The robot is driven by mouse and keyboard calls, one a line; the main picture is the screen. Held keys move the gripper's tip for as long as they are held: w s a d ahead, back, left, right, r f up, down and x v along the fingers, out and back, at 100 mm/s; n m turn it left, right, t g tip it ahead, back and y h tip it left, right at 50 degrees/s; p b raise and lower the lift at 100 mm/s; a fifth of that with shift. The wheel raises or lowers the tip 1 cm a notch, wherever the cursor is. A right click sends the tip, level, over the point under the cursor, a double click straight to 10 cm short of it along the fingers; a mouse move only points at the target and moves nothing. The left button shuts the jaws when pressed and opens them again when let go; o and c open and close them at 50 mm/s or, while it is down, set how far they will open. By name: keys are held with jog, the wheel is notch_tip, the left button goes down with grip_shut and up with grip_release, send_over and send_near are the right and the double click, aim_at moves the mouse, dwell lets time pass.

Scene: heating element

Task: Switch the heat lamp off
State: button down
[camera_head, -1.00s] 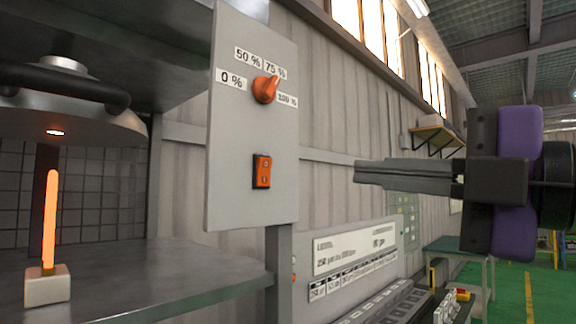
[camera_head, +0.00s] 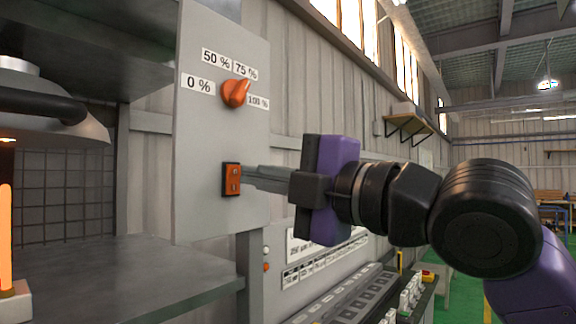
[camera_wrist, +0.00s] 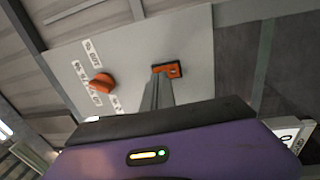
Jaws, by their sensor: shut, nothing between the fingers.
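The orange rocker switch (camera_head: 231,179) sits on the grey control panel (camera_head: 200,135), below the orange dial (camera_head: 235,93) with its percent labels. My gripper (camera_head: 246,176) is shut and empty, with its fingertips at the right side of the switch; touching or just short of it, I cannot tell. In the wrist view the fingertips (camera_wrist: 157,78) overlap the left part of the switch (camera_wrist: 174,70) and hide some of it. The heat lamp (camera_head: 50,115) hangs at the left, above a glowing orange rod (camera_head: 5,235), cut by the picture's edge.
A metal shelf (camera_head: 150,270) runs below the lamp, left of the panel. A console with keys (camera_head: 340,295) stands low behind my gripper. A wall shelf (camera_head: 408,126) is at the back. The space in front of the panel is otherwise clear.

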jog(key=shift+w+a, duration=0.45)
jog(key=shift+a, duration=0.1)
jog(key=shift+a+r, duration=0.1)
jog(key=shift+w+r, duration=0.15)
